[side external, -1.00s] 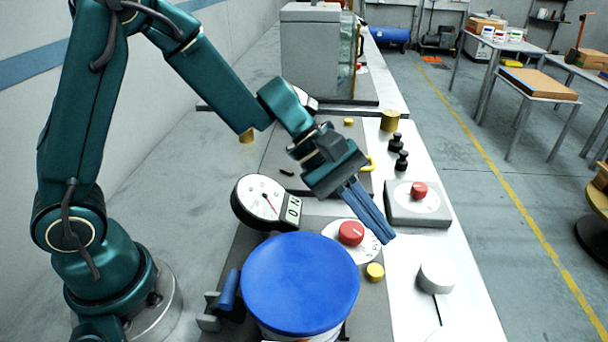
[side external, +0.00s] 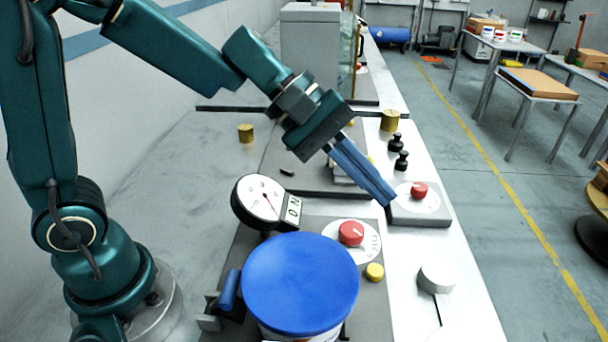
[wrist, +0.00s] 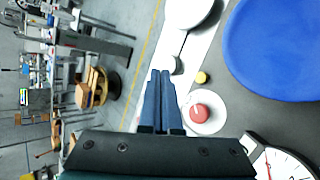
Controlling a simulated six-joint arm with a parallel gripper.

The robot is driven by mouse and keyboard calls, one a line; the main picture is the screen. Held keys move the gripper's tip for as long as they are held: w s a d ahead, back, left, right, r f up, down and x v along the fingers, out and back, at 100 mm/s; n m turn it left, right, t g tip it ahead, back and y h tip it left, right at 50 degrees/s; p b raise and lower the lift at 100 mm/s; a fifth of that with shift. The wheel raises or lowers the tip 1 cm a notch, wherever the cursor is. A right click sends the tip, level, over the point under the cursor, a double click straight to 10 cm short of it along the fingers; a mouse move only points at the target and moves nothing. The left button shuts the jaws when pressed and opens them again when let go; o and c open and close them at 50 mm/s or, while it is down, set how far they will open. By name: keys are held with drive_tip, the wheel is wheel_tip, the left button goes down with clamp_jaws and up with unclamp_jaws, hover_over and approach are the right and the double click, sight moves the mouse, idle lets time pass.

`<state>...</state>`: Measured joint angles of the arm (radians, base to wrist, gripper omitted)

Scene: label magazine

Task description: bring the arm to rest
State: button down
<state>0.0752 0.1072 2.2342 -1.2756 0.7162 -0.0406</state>
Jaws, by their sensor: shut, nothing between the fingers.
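My gripper (side external: 386,197) is shut and empty, its blue fingers together. In the side external view it hangs above the bench, pointing down to the right, with its tips beside the red knob on a grey block (side external: 419,190) in the picture. I cannot tell its exact height. In the wrist view the closed fingers (wrist: 160,78) point toward the bench's edge, with a red knob (wrist: 200,111) just right of them. Nothing is seen touching the fingers.
A tub with a blue lid (side external: 300,284) stands at the front, near a dial gauge (side external: 259,198) and a red knob (side external: 351,233). Black weights (side external: 402,161) and a brass cylinder (side external: 391,120) stand farther back. A grey cabinet (side external: 310,48) is at the rear. The aisle right of the bench is clear.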

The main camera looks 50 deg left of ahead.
drive_tip(key=s+a+r+m+y, duration=0.1)
drive_tip(key=s+m, duration=0.1)
drive_tip(key=s, duration=0.1)
drive_tip(key=s+a+r+m+y, duration=0.1)
drive_tip(key=s+m, duration=0.1)
drive_tip(key=s, duration=0.1)
drive_tip(key=s+a+r+m+y, duration=0.1)
drive_tip(key=s+m, duration=0.1)
drive_tip(key=shift+s+a+r+m+t, duration=0.25)
drive_tip(key=shift+s+a+m+t, duration=0.05)
drive_tip(key=shift+s+a, duration=0.1)
drive_tip(key=s+a+f+m+y, duration=0.4)
drive_tip(key=s+a+y, duration=0.1)
drive_tip(key=a, duration=0.4)
drive_tip(key=shift+s+f+y, duration=0.2)
drive_tip(key=shift+s+y, duration=0.1)
drive_tip(key=shift+s, duration=0.15)
drive_tip(key=shift+a, duration=0.1)
